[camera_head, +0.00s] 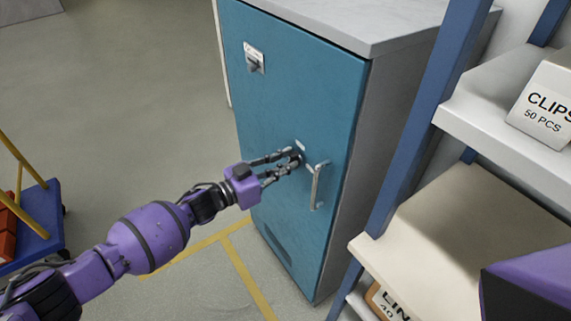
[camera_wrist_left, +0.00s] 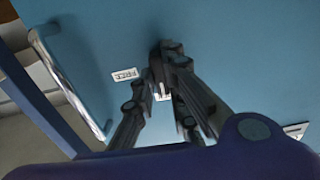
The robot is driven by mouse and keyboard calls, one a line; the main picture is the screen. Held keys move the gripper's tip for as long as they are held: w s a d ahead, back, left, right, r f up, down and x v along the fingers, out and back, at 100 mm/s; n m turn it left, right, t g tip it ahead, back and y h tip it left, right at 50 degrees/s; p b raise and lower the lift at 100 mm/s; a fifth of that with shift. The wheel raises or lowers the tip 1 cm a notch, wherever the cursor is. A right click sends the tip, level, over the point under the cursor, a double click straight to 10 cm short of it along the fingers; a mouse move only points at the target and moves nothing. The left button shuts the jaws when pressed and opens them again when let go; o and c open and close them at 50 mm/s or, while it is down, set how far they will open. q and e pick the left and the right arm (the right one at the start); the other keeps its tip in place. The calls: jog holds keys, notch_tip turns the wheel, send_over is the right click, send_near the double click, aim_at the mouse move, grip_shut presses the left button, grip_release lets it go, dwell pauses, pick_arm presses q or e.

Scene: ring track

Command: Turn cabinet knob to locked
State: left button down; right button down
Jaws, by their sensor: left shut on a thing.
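The teal cabinet door (camera_head: 300,90) faces me in the head view. My left gripper (camera_head: 296,157) is at the door, just left of the vertical metal handle (camera_head: 317,187). It is shut on the knob, which is mostly hidden by the fingers in the head view. In the left wrist view the fingers (camera_wrist_left: 163,85) meet around the knob (camera_wrist_left: 162,92), and only a small pale part of it shows. A small white label (camera_wrist_left: 124,74) sits beside it; its print is too small to read surely. The knob's exact angle cannot be told. My right gripper is out of view.
A plate with a dark fitting (camera_head: 253,60) is at the door's upper left. A blue-framed shelf (camera_head: 510,145) with a CLIPS box (camera_head: 545,105) stands close on the right. A blue cart (camera_head: 35,225) is at left. The floor (camera_head: 120,90) between is clear.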

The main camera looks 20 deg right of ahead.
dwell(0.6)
pick_arm(q)
jog(key=c, duration=1.8)
grip_release()
jog(key=shift+o, duration=0.2)
jog(key=v, duration=1.2)
